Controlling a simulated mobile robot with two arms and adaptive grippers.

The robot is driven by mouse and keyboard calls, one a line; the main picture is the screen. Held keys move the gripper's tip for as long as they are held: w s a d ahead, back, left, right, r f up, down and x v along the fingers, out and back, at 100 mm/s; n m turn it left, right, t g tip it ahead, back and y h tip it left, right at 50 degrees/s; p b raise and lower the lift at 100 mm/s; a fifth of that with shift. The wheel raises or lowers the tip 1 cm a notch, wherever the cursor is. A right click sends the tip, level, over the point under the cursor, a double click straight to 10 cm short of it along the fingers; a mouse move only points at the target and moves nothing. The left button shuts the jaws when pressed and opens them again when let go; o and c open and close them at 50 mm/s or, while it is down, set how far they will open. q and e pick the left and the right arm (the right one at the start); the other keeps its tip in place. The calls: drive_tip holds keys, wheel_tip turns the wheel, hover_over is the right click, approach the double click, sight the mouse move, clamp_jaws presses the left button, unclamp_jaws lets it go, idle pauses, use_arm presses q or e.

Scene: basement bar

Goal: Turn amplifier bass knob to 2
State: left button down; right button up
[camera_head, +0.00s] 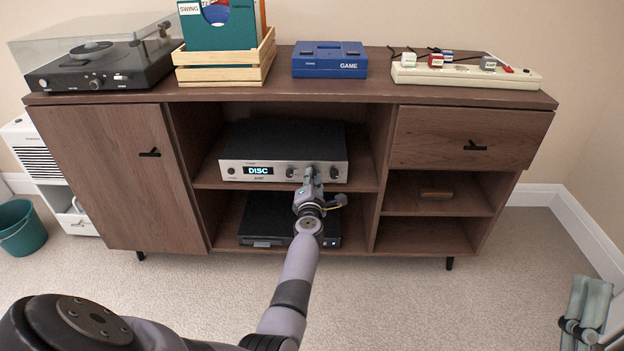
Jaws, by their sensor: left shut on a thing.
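The amplifier (284,137) is a black box with a silver front on the upper middle shelf of the wooden cabinet. Its lit display (259,170) reads DISC. A small knob (290,172) shows right of the display, and a larger knob (334,173) sits near the right end. My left gripper (312,174) reaches the front panel between these two and is shut on a knob there. The gripper hides that knob, its pointer and its marks; I cannot read the knob labels. My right gripper (586,305) is at the lower right, away from the cabinet, its opening unclear.
A black player (262,226) sits on the shelf below, partly behind my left arm. The cabinet top (385,90) holds a turntable (95,70), a record crate (222,75), a blue game console (329,62) and a power strip (465,74). Carpet in front is clear.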

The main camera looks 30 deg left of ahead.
use_arm(q)
drive_tip(key=shift+f, duration=0.15)
idle(0.4)
drive_tip(key=c, duration=1.5)
unclamp_jaws()
